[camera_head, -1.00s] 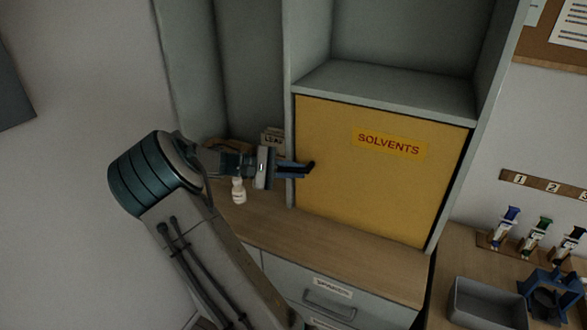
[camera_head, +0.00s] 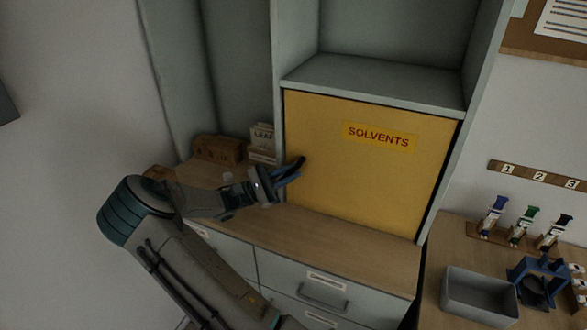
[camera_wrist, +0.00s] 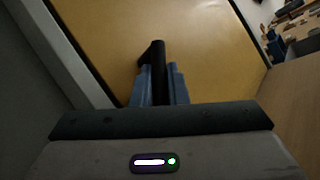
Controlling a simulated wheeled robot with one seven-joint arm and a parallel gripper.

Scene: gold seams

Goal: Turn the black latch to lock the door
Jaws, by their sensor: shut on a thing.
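The yellow door (camera_head: 365,175) with the SOLVENTS label (camera_head: 379,137) is shut in its grey cabinet frame. My gripper (camera_head: 289,172) is at the door's left edge, with its blue fingers shut on the black latch (camera_head: 298,163). The latch's end shows just past the fingertips. In the wrist view, the latch (camera_wrist: 158,58) stands between the two blue fingers (camera_wrist: 160,85) against the yellow door (camera_wrist: 210,50). The fingers hide most of the latch's lower part.
A wooden counter (camera_head: 345,230) runs below the door, with drawers under it. A wooden block (camera_head: 217,150) and a LEAF box (camera_head: 262,138) stand behind my arm.

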